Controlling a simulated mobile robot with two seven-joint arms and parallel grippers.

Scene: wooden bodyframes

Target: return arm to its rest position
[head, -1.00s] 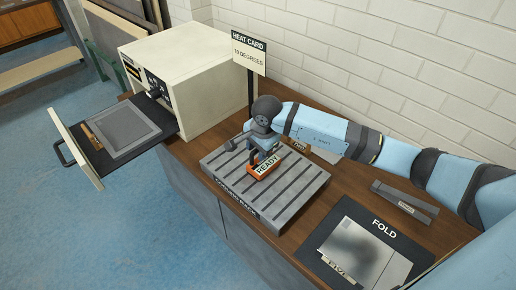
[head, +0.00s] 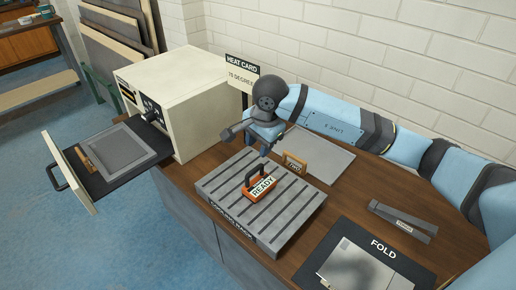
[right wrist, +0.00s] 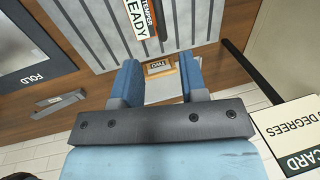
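My right gripper (head: 265,150) hangs above the back of the slatted grey cooling rack (head: 222,192). In the right wrist view the gripper (right wrist: 158,75) has its two blue fingers apart with nothing held between them. The orange READY block (head: 259,188) with its dark handle sits on the rack, below and apart from the fingers; its label also shows in the right wrist view (right wrist: 136,22). The right arm (head: 335,124) reaches in from the right along the wall side of the bench. My left gripper is not in view.
A grey tray (head: 325,158) with a wooden TWO tag (head: 294,164) lies behind the rack. The cream oven (head: 190,90) has its drawer (head: 112,178) pulled out at left. The HEAT CARD sign (head: 242,72) stands behind the gripper. The FOLD mat (head: 408,262) and a grey tool (head: 403,222) lie at right.

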